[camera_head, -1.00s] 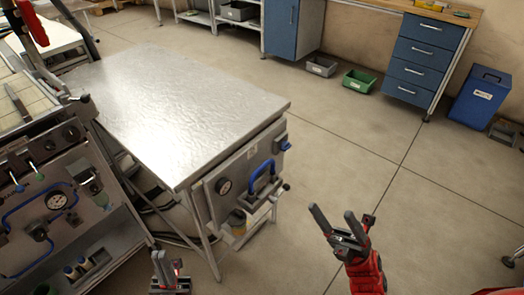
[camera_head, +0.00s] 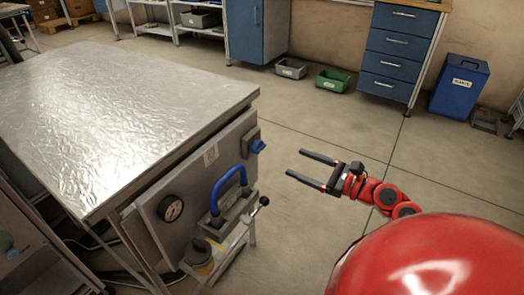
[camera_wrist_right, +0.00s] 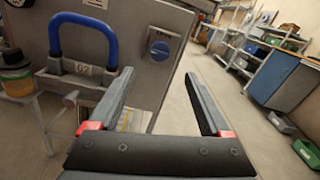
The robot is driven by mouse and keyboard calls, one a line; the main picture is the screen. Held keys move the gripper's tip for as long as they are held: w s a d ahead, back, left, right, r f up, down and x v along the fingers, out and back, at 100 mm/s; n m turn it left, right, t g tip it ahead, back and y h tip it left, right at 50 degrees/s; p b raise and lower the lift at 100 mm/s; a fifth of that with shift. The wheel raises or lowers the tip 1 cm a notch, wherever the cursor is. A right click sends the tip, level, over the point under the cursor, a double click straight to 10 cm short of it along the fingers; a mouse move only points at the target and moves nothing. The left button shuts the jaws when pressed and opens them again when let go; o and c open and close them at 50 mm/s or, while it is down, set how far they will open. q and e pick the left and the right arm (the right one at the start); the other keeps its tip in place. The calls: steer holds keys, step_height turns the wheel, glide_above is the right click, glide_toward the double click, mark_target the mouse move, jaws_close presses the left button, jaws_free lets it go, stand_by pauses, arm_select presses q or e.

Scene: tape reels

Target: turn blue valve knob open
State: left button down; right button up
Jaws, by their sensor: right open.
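The blue valve knob (camera_head: 258,147) sits on a small grey box at the upper right of the grey side panel (camera_head: 150,222), under the metal tabletop. In the right wrist view the knob (camera_wrist_right: 160,49) shows face-on as a round blue disc, ahead of the fingers and between them. My right gripper (camera_head: 294,164) is open and empty, with its fingers pointing left toward the panel. It is apart from the knob, to its right. In the right wrist view its fingers (camera_wrist_right: 164,80) are spread wide. My left gripper is not in view.
A blue U-shaped handle (camera_head: 229,184) and a pressure gauge (camera_head: 171,208) are on the panel left of the knob. A lever with a black ball (camera_head: 264,201) sticks out below. The metal tabletop (camera_head: 120,100) overhangs the panel.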

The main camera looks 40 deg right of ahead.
mark_target(263, 148)
steer(key=b+x, duration=0.1)
steer(key=x, duration=1)
steer(key=shift+w+a, duration=0.15)
steer(key=shift+w, duration=0.15)
jaws_close()
